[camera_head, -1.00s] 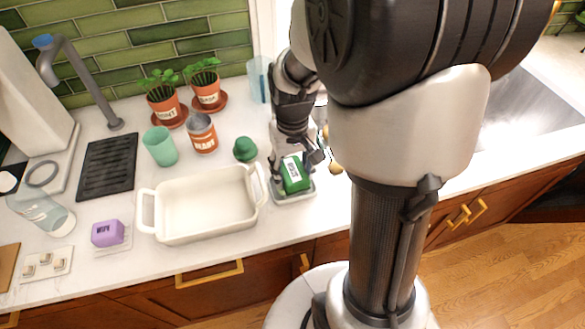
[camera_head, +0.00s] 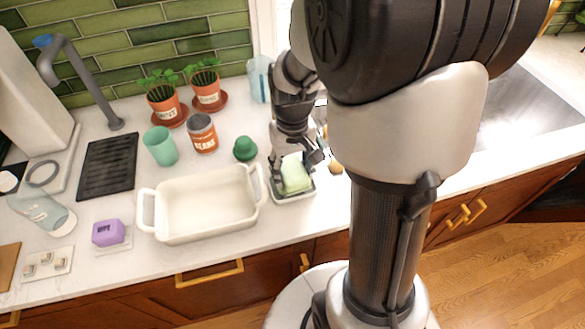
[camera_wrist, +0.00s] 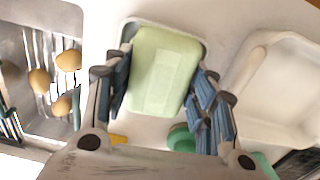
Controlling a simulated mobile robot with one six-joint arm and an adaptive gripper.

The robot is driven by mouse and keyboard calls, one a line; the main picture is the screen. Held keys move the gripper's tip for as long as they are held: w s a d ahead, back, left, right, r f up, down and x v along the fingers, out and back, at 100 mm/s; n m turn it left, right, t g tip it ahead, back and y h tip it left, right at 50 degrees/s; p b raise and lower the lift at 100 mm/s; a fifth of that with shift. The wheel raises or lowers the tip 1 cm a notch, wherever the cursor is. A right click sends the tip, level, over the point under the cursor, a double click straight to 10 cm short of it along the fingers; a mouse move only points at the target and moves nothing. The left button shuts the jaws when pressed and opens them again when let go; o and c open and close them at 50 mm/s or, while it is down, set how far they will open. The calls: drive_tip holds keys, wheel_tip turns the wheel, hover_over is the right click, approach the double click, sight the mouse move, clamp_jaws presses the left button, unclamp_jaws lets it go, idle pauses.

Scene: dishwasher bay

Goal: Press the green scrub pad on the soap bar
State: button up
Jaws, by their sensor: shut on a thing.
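A pale green block (camera_head: 296,176), which looks like the soap bar, sits in a shallow light dish (camera_head: 293,198) on the counter. In the wrist view, the block (camera_wrist: 164,72) has faint marks on its top and fills the space between the fingers. My gripper (camera_wrist: 160,82) comes down from above and is shut on the block, one finger along each side. A small green domed thing with a knob (camera_head: 245,149) stands left of the gripper; I cannot tell whether it is the scrub pad. It also shows in the wrist view (camera_wrist: 181,139).
A white baking dish (camera_head: 166,233) stands close on the left. Behind are a beans can (camera_head: 202,134), a green cup (camera_head: 160,147) and potted plants (camera_head: 165,104). A purple block (camera_head: 108,232) lies farther left. The sink (camera_head: 530,112) is on the right.

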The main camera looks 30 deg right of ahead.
sight(293, 169)
wheel_tip(293, 169, up, 7)
drive_tip(key=p, duration=0.6)
idle(0.7)
